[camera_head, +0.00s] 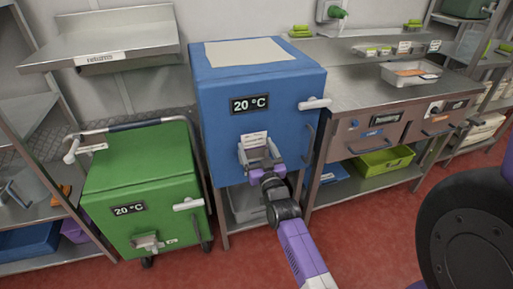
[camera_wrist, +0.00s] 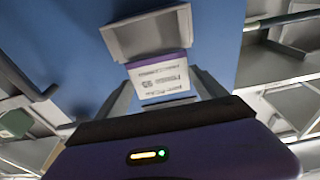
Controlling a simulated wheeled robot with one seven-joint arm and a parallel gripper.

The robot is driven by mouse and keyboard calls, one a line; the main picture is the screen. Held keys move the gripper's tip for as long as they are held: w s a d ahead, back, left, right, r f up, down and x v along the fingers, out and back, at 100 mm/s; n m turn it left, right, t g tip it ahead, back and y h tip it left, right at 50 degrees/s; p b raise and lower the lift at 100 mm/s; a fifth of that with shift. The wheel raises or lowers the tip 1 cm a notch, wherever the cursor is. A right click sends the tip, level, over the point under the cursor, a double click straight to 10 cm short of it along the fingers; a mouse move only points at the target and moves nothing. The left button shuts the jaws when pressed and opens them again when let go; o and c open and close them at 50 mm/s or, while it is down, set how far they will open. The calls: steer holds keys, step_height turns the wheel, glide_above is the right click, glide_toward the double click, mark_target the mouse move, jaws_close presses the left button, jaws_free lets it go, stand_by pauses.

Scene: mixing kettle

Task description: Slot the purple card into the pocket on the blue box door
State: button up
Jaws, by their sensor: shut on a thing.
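The blue box (camera_head: 225,120) stands in the middle of the head view with a "20 °C" label on its door. A grey pocket (camera_wrist: 145,38) with a whitish inside is on the blue door in the wrist view. My gripper (camera_head: 262,157) is in front of the door at the pocket. It is shut on the purple card (camera_wrist: 162,82), which shows a white printed face and a purple edge between the two fingers. The purple edge lies right at the pocket's near edge. I cannot tell whether any of the card is inside.
A green box (camera_head: 140,180) on wheels, with its own "20 °C" label and pocket (camera_head: 147,242), stands to the left. A steel counter (camera_head: 345,90) with drawers adjoins on the right. The blue door has a white latch (camera_head: 314,104). Red floor is open in front.

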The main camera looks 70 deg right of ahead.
steer(key=shift+f, duration=0.2)
stand_by(0.3)
steer(key=shift+f+b, duration=1.4)
steer(key=shift+f, duration=0.65)
steer(key=o, duration=1.4)
steer(key=shift+f, duration=0.1)
steer(key=shift+c, duration=1.1)
steer(key=shift+v, duration=0.8)
glide_toward(253, 150)
steer(key=shift+s+a+r, duration=0.2)
steer(key=shift+s+r, duration=0.1)
